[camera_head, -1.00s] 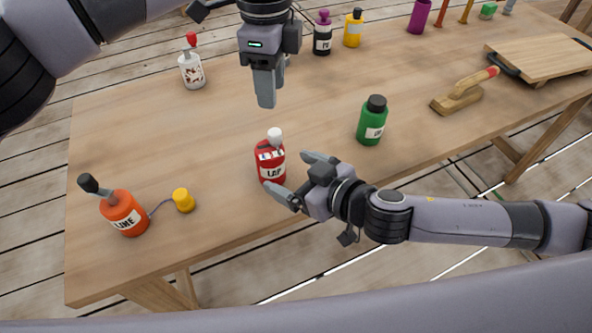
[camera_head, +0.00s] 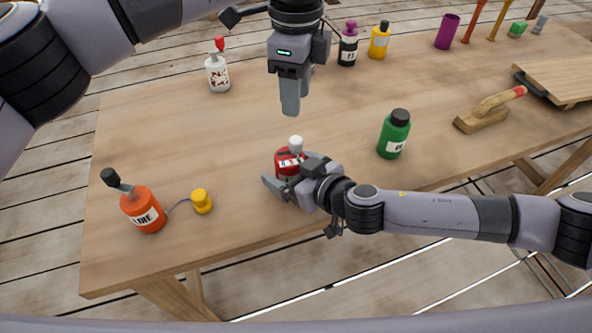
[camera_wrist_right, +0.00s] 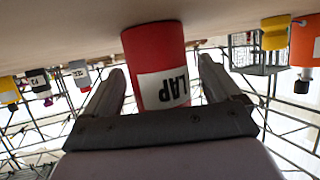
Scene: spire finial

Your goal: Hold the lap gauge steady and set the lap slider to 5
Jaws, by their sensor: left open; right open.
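The lap gauge is a red bottle-like body (camera_head: 288,156) with a white top, standing on the table near its front edge. Its LAP label shows upside down in the right wrist view (camera_wrist_right: 160,70). My right gripper (camera_head: 287,181) is open, with its fingers on either side of the red body; whether they touch it is unclear. The gripper hides the lower part of the gauge in the head view. My left gripper (camera_head: 290,108) is open and empty, pointing down above the table behind the gauge. The slider and its setting cannot be made out.
An orange bottle (camera_head: 143,208) with a tethered yellow cap (camera_head: 201,201) stands to the left. A white bottle (camera_head: 218,73) is at the back left. The table (camera_head: 150,130) is clear between them.

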